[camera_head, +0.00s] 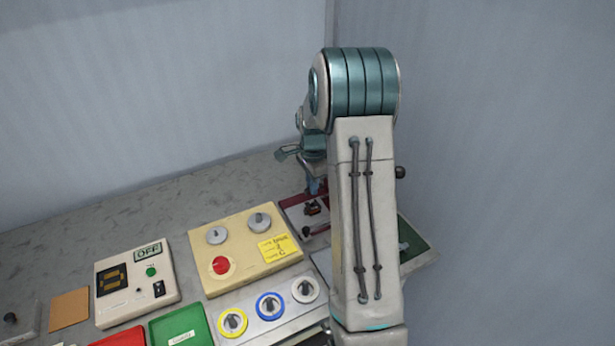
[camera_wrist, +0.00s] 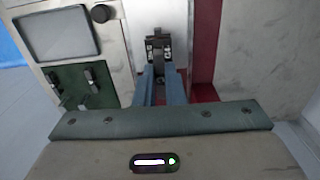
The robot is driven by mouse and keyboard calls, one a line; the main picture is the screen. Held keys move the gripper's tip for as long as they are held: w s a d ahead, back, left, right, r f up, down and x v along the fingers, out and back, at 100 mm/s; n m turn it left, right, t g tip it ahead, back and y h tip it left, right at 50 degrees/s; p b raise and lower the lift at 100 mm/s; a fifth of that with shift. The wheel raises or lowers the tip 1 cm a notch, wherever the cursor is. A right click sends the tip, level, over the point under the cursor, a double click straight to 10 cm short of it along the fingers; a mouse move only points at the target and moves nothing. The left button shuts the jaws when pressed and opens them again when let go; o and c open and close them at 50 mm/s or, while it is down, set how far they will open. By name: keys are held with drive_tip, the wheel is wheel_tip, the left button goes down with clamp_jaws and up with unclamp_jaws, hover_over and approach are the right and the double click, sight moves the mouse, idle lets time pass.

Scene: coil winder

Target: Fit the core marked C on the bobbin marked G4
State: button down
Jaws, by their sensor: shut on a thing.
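Small white marks show on the piece, too small to read for sure. In the head view, my gripper (camera_head: 315,187) is at the back right of the bench, partly behind my arm, just above a dark red fixture (camera_head: 293,213) with small dark parts on it. I cannot tell whether the held piece touches the fixture. The bobbin marked G4 cannot be made out; my arm hides part of that area.
A cream panel (camera_head: 235,269) with knobs, a red button and a yellow note (camera_head: 279,248) stands left of the fixture. An OFF display box (camera_head: 135,290), ringed knobs (camera_head: 269,305), and green (camera_head: 180,328) and red trays lie nearer. A grey screen (camera_wrist: 57,33) and dark levers (camera_wrist: 90,75) show in the wrist view.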

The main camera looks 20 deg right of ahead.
drive_tip(key=shift+s+a+f+b, duration=0.1)
drive_tip(key=shift+f+b, duration=0.25)
drive_tip(key=shift+f, duration=0.25)
drive_tip(key=shift+f+b, duration=1)
drive_tip(key=shift+f, duration=0.85)
drive_tip(key=shift+f, duration=0.1)
drive_tip(key=shift+f+b, duration=0.3)
drive_tip(key=shift+b, duration=0.15)
drive_tip(key=c, duration=1.4)
unclamp_jaws()
drive_tip(key=shift+c, duration=0.2)
drive_tip(key=shift+r, duration=0.1)
wheel_tip(320, 180, up, 14)
drive_tip(key=shift+f+b, duration=0.15)
drive_tip(key=shift+b, duration=0.5)
drive_tip(key=shift+a, duration=0.1)
